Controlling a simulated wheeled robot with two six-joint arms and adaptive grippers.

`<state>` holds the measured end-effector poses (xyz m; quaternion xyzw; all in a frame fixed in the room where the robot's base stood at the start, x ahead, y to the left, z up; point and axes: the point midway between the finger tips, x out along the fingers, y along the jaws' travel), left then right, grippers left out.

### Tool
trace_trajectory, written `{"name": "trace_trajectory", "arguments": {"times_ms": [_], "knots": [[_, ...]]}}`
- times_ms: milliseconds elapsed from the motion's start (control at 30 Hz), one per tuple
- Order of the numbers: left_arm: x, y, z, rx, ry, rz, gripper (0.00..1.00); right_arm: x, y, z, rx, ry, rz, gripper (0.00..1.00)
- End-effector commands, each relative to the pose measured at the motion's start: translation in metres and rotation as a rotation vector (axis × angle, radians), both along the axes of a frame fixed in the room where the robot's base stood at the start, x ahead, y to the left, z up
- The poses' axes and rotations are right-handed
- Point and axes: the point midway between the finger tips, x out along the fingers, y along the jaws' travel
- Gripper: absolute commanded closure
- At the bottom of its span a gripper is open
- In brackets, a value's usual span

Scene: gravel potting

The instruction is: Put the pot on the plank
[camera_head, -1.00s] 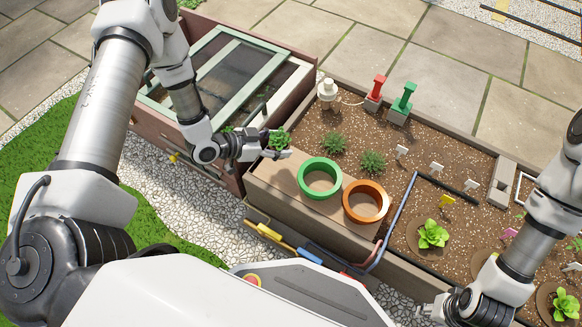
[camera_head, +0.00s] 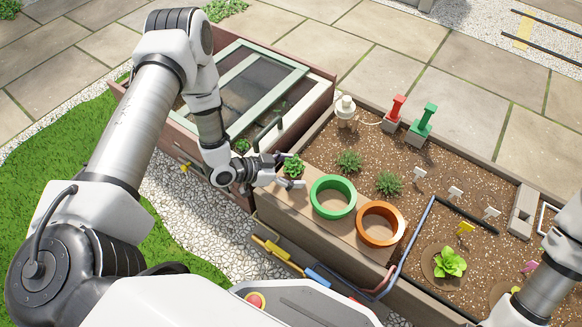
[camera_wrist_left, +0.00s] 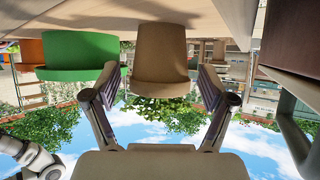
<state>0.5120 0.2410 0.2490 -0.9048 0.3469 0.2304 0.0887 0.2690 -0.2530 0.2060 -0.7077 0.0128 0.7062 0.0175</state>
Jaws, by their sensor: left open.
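The pot (camera_wrist_left: 160,55) is tan and holds a leafy green plant (camera_head: 293,166). In the left wrist view, which is upside down, its base appears to rest on the plank (camera_head: 297,200). The plank is a pale brown board along the near left end of the planter bed. My left gripper (camera_head: 290,174) is open, one finger on each side of the pot, with a gap showing beside it. In the head view the gripper hides most of the pot. My right arm (camera_head: 552,275) enters at the lower right; its fingers are out of frame.
A green ring-shaped pot (camera_head: 333,197) and an orange one (camera_head: 380,224) stand on the plank just right of the pot. A cold frame (camera_head: 250,80) is behind my left arm. Tools (camera_head: 275,248) hang along the planter's front. A blue-grey hooked bar (camera_head: 415,232) lies right of the orange pot.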

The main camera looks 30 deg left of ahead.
Motion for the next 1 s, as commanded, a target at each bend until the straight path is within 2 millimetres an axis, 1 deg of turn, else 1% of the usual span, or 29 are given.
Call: {"name": "trace_trajectory", "arguments": {"times_ms": [67, 167, 267, 400, 500, 600, 667, 767, 867, 900, 967, 1000], "knots": [[0.0, 0.0, 0.005, -0.001, -0.001, 0.0, 0.17, 0.0, 0.0, 0.003, 0.0, 0.0, 0.0, 0.6], [-0.008, 0.008, 0.013, -0.001, 0.002, 0.005, 0.17, -0.001, 0.0, 0.013, 0.0, 0.002, 0.001, 0.6], [-0.022, 0.021, 0.027, -0.002, 0.003, 0.006, 0.17, -0.001, 0.0, 0.03, 0.0, 0.003, 0.004, 0.6], [-0.047, 0.044, 0.047, -0.001, 0.001, 0.009, 0.17, -0.001, 0.0, 0.054, 0.0, 0.002, 0.004, 0.6], [-0.063, 0.057, 0.056, -0.001, 0.001, 0.005, 0.17, -0.001, 0.0, 0.066, 0.0, 0.002, 0.003, 0.6], [-0.073, 0.066, 0.061, -0.002, 0.001, 0.005, 0.17, -0.001, 0.0, 0.073, 0.0, 0.002, 0.004, 0.6], [-0.077, 0.068, 0.061, -0.001, 0.005, 0.003, 0.17, -0.001, 0.0, 0.075, 0.0, 0.002, 0.004, 0.6], [-0.08, 0.057, 0.055, -0.001, 0.083, 0.028, 0.17, -0.001, 0.0, 0.074, 0.0, 0.002, 0.003, 0.6], [-0.094, 0.027, 0.039, 0.015, 0.309, 0.116, 0.17, -0.001, 0.0, 0.073, 0.0, 0.003, 0.004, 0.6], [-0.107, 0.015, 0.031, 0.038, 0.431, 0.171, 0.17, -0.001, 0.0, 0.073, 0.0, 0.003, 0.004, 0.6], [-0.136, 0.002, 0.023, 0.093, 0.615, 0.269, 0.17, -0.001, 0.0, 0.073, 0.0, 0.003, 0.003, 0.6], [-0.158, -0.002, 0.019, 0.141, 0.728, 0.344, 0.17, -0.001, 0.0, 0.073, 0.0, 0.003, 0.003, 0.6]]}}
